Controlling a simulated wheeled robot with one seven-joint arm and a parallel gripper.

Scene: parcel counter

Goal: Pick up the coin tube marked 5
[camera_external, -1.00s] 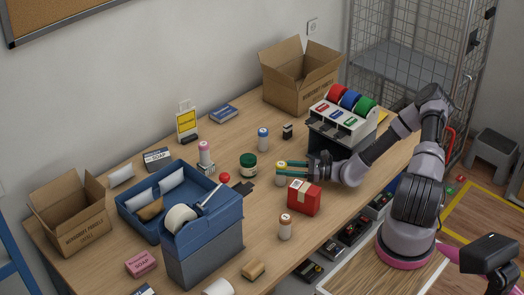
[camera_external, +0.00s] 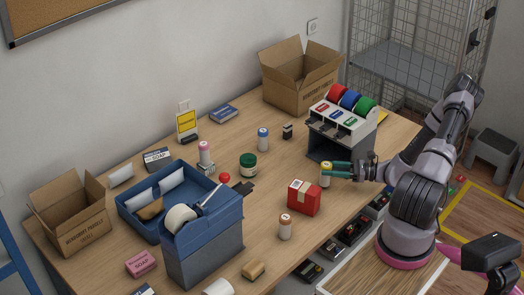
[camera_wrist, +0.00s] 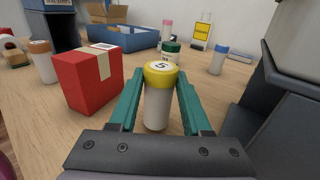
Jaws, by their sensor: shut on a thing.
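The coin tube marked 5 (camera_wrist: 157,100) is white with a yellow cap, and the 5 shows on the cap top in the wrist view. It stands upright between the green fingers of my gripper (camera_wrist: 160,95), which is shut on it. In the external view the tube (camera_external: 325,178) is held to the right of the red box, in front of the tape dispenser rack. My gripper (camera_external: 335,172) reaches it from the right. I cannot tell clearly whether the tube's bottom touches the table.
The red box (camera_external: 304,198) is close on the left. The tape rack (camera_external: 340,130) stands close behind. Other tubes stand nearby: orange-capped (camera_external: 286,228), blue-capped (camera_external: 263,140) and pink-capped (camera_external: 205,153). A green-lidded jar (camera_external: 248,165) is farther left.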

